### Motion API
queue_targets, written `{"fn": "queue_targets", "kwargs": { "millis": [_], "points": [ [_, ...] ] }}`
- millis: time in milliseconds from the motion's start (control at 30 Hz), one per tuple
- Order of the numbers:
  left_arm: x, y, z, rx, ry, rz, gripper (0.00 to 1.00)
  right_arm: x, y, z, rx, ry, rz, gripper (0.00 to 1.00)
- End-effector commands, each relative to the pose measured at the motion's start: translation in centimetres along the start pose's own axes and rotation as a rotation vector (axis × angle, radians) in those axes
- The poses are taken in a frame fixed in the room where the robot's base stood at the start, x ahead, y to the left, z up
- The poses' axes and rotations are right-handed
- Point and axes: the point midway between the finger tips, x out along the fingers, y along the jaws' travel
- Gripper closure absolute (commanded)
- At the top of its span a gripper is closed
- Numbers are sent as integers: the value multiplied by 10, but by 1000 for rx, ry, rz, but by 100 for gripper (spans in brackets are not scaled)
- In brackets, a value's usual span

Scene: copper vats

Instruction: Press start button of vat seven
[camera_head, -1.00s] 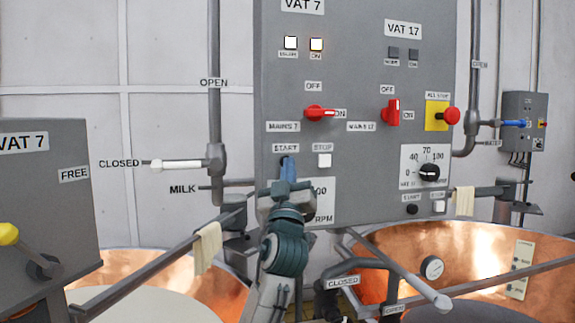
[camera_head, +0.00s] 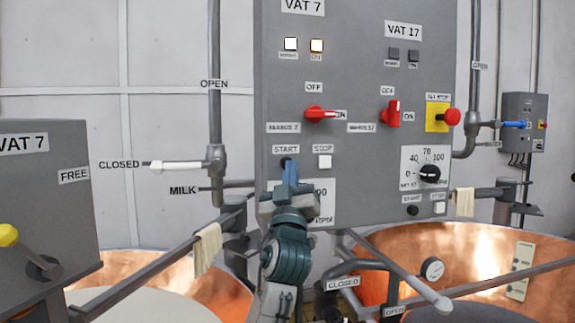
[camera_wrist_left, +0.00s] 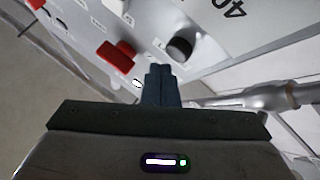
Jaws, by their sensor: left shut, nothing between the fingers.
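The grey control panel (camera_head: 350,60) has a VAT 7 column on its left side. Its START label (camera_head: 286,149) sits above a dark start button (camera_head: 285,160), mostly hidden behind my left fingertips. My left gripper (camera_head: 290,167) is shut and empty, its blue fingers pointing at the panel over the button. I cannot tell whether they touch it. In the left wrist view the shut fingers (camera_wrist_left: 159,72) point at the panel, near a dark round part (camera_wrist_left: 180,47). The white stop button (camera_head: 324,161) is just right of the fingers. My right gripper is out of view.
The red VAT 7 mains switch (camera_head: 319,114) is above the fingers. Two lamps (camera_head: 291,44) above it look lit. Copper vats (camera_head: 225,284) and pipes lie below.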

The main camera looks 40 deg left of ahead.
Motion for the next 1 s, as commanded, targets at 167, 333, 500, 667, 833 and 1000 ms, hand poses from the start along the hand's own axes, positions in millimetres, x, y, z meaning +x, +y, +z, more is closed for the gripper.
{"fn": "queue_targets", "kwargs": {
  "millis": [167,333,500,667,833,1000],
  "points": [
    [-10,8,-8,-5,-1,0,100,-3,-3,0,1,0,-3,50],
    [-22,17,-17,-4,-1,0,100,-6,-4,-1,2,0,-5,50],
    [-32,24,-23,-4,-1,0,100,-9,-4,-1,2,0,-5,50],
    [-34,25,-25,-1,0,0,100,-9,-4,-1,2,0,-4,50],
    [-34,25,-25,0,0,0,100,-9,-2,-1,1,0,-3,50],
    [-34,25,-25,0,0,0,100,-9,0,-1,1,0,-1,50]
  ]
}}
